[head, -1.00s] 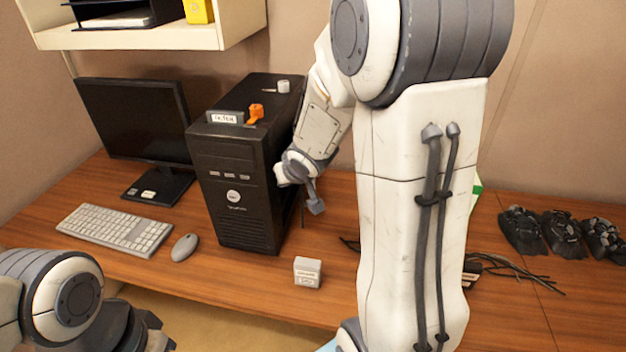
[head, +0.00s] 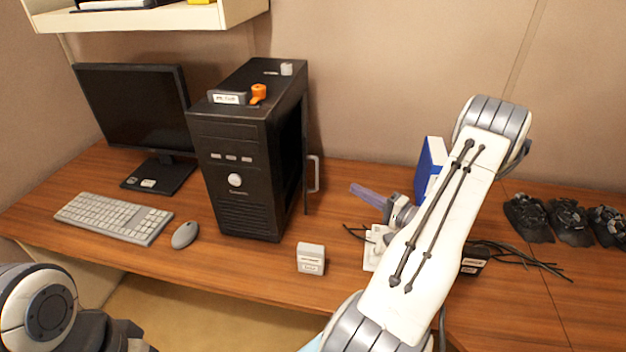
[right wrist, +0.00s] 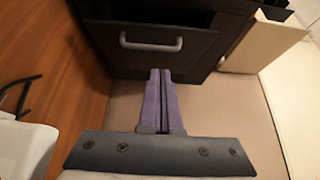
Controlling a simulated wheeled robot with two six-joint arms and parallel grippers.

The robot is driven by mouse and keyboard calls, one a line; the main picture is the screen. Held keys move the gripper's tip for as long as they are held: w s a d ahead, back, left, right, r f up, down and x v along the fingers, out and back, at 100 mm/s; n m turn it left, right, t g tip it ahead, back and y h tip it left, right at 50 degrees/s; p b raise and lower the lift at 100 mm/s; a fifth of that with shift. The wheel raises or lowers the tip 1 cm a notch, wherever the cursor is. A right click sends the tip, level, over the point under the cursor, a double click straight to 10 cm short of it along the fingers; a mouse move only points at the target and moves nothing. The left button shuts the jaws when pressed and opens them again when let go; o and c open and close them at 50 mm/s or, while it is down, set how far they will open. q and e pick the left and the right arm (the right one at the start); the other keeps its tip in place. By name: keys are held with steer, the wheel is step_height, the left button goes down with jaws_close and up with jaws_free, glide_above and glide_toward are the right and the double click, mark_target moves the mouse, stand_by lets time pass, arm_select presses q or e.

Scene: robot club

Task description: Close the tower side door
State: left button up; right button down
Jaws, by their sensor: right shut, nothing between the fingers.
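The black computer tower (head: 235,185) stands upright on the desk in the head view. Its side door (head: 306,150) is on the right side, seen nearly edge-on, with a grey handle (head: 316,174). The door looks slightly ajar, with a dark gap at the front edge. In the right wrist view the dark door panel (right wrist: 115,65) and its handle (right wrist: 150,43) lie ahead of the fingers. My right gripper (head: 356,189) is shut and empty, right of the door and apart from it; its purple fingers (right wrist: 160,73) point toward the door. My left gripper (head: 140,338) is partly visible, its fingers unclear.
A monitor (head: 130,110), keyboard (head: 115,217) and mouse (head: 185,234) are left of the tower. A small white box (head: 310,258) stands near the front edge. A blue box (head: 430,165), cables (head: 525,258) and black parts (head: 565,222) are to the right. A shelf (head: 150,17) hangs above.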

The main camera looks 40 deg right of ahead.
arm_select(q)
steer(key=shift+r+p, duration=1.35)
steer(key=shift+r, duration=0.15)
arm_select(e)
steer(key=w+a, duration=0.5)
steer(key=w, duration=0.6)
steer(key=shift+w, duration=0.15)
